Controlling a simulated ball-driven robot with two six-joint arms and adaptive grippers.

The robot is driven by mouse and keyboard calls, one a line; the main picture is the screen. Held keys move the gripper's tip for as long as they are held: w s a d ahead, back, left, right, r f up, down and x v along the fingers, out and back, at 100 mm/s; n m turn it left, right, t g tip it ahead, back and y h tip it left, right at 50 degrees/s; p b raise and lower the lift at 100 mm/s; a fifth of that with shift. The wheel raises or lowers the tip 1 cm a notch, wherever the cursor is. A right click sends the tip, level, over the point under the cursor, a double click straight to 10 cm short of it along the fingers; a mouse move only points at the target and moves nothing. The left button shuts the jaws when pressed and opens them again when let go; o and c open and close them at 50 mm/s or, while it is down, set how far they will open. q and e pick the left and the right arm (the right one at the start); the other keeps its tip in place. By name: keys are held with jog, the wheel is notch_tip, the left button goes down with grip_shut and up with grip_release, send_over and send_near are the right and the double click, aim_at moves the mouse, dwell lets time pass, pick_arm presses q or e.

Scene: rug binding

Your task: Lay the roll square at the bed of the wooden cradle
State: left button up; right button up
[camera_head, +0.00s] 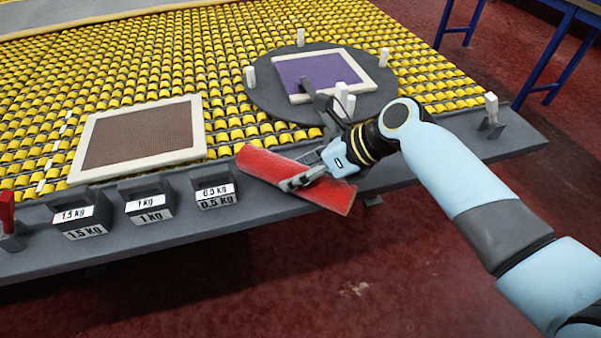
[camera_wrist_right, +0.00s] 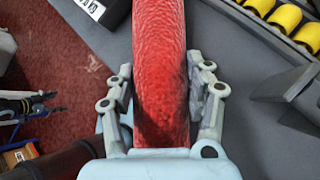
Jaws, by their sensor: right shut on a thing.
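The red roll (camera_head: 262,163) lies slantwise over the front grey ledge, its right end reaching past the front edge. My right gripper (camera_head: 298,178) is shut on it near the middle. In the right wrist view the roll (camera_wrist_right: 160,45) runs up between the two fingers of the gripper (camera_wrist_right: 160,80), one finger on each side. I cannot tell whether the roll touches the ledge. I can make out no wooden cradle in either view.
Weight blocks marked 1.5 kg (camera_head: 81,217), 1 kg (camera_head: 150,206) and 0.5 kg (camera_head: 215,195) sit on the ledge (camera_head: 130,242) left of the roll. Behind are a brown framed panel (camera_head: 87,128) and a grey disc (camera_head: 262,98) with a purple framed panel (camera_head: 298,72), on yellow rollers.

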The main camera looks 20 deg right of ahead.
jog(key=o, duration=1.2)
